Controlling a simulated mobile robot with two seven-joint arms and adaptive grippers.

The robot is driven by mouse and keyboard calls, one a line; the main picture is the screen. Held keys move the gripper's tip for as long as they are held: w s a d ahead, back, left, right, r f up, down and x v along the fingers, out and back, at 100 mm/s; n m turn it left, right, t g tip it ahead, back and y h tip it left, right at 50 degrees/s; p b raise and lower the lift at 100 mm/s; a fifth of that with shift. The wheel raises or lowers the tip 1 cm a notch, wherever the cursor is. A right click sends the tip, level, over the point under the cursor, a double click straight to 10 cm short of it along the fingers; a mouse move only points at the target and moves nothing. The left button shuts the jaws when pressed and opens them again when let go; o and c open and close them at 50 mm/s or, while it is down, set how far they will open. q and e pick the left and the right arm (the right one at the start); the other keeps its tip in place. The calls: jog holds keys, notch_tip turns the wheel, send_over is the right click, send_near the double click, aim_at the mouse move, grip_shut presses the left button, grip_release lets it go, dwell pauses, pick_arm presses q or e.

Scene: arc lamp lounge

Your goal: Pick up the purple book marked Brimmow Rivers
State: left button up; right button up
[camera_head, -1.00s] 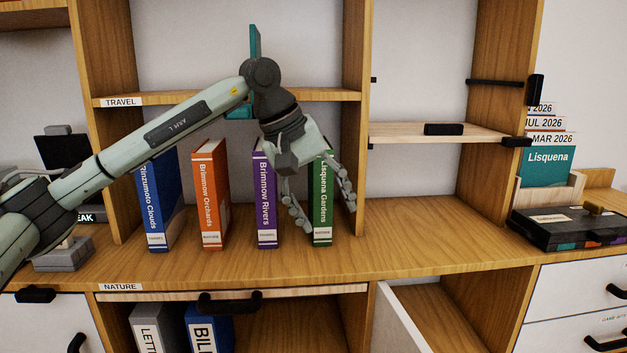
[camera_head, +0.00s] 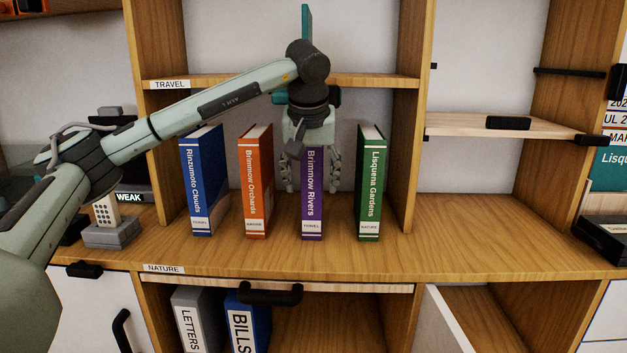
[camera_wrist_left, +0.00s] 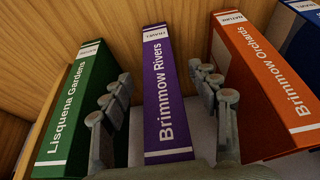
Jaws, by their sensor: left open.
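The purple book marked Brimmow Rivers (camera_head: 312,205) stands upright on the shelf, between the orange and green books. It also shows in the left wrist view (camera_wrist_left: 165,95), in the middle between the fingers. My left gripper (camera_head: 311,186) is open, with one finger on each side of the purple book's spine. In the left wrist view my left gripper (camera_wrist_left: 165,105) shows a gap between each finger and the purple book. The upper end of the book is hidden behind the gripper in the head view. My right gripper is in neither view.
The orange Brimmow Orchards book (camera_head: 255,185) and blue Rinzumoto Clouds book (camera_head: 202,185) stand to the left. The green Lisquena Gardens book (camera_head: 371,190) stands to the right. A shelf board (camera_head: 380,80) marked Travel is above. Bare shelf separates the books.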

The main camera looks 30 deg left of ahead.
aim_at(312, 184)
pick_arm(q)
jog(key=x, duration=0.3)
jog(key=shift+f, duration=0.1)
jog(key=shift+c, duration=0.3)
grip_shut()
jog(key=shift+w, duration=0.1)
